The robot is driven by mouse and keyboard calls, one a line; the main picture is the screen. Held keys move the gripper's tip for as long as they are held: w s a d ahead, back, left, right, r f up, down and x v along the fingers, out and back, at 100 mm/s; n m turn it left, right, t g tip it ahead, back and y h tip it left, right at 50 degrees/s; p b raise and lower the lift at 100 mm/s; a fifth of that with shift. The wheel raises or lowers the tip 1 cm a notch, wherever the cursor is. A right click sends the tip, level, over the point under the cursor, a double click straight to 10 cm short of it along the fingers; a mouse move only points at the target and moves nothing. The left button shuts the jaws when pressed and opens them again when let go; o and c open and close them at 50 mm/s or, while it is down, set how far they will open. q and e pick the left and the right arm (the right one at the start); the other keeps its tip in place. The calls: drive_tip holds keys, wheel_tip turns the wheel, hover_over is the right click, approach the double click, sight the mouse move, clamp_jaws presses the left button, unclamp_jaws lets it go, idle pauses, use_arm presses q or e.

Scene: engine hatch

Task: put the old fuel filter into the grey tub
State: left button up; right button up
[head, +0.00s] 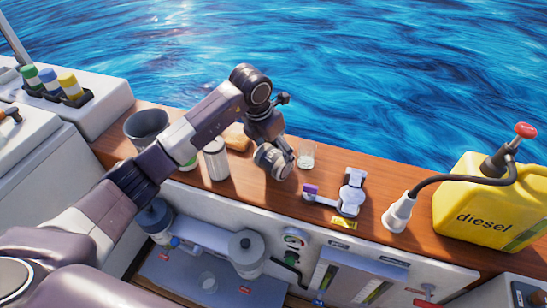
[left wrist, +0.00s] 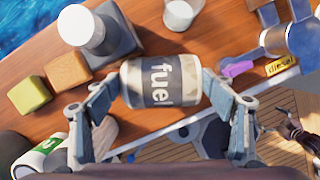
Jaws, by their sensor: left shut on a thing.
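My left gripper (head: 280,160) is shut on a canister marked "fuel", the fuel filter (left wrist: 160,82). In the left wrist view the filter lies crosswise between the two fingers, its label facing the camera. In the head view the gripper hangs over the wooden counter, left of a small glass, and largely hides the filter. I cannot tell its exact height over the counter. The dark grey tub (head: 147,126) stands at the counter's left end, partly covered by my left arm, well to the left of the gripper.
A pale canister (head: 216,160), a brown sponge (head: 236,136) and a glass (head: 306,154) stand near the gripper. The hatch (head: 205,275) is open below the counter.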

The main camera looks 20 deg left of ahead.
sight(272, 154)
use_arm(q)
drive_tip(key=shift+f, duration=1.7)
drive_tip(key=shift+f, duration=0.15)
drive_tip(key=o, duration=1.5)
drive_tip(key=shift+o, duration=0.2)
drive_tip(key=shift+s, duration=0.1)
drive_tip(key=b+v, duration=0.1)
drive_tip(key=v, duration=1.1)
